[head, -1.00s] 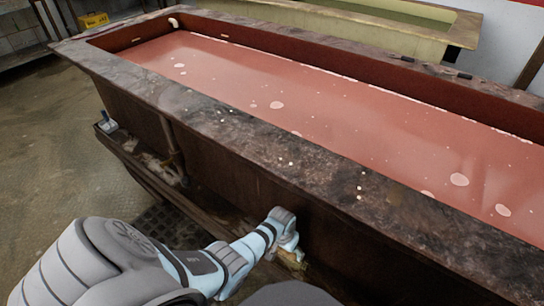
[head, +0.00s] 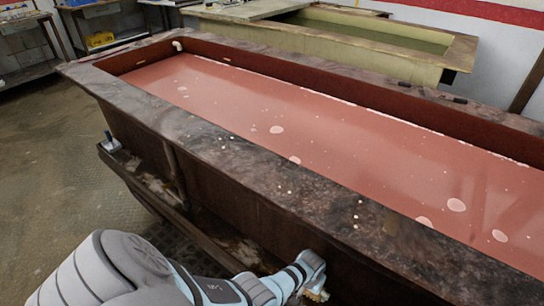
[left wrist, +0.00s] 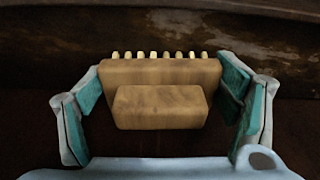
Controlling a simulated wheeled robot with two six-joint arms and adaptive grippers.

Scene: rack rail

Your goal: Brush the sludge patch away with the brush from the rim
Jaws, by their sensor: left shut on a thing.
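My left gripper (head: 314,288) is low against the near side wall of the long tank, below its rim (head: 240,155). It is shut on the brush (left wrist: 158,75), a wooden block with a row of pale bristles pointing away from me. The left wrist view shows a teal-padded finger on each side of the block. In the head view only a small part of the brush (head: 318,296) shows under the gripper. The near rim is mottled dark, with a brownish spot (head: 390,225) and several pale specks; I cannot tell which mark is the sludge patch. My right gripper is out of view.
The tank holds reddish liquid (head: 300,130) with pale blotches. A dirty ledge (head: 160,188) runs low along its near side, with a small bottle-like thing (head: 110,143) at its left end. Another tank (head: 350,35) stands behind. The floor at left is clear.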

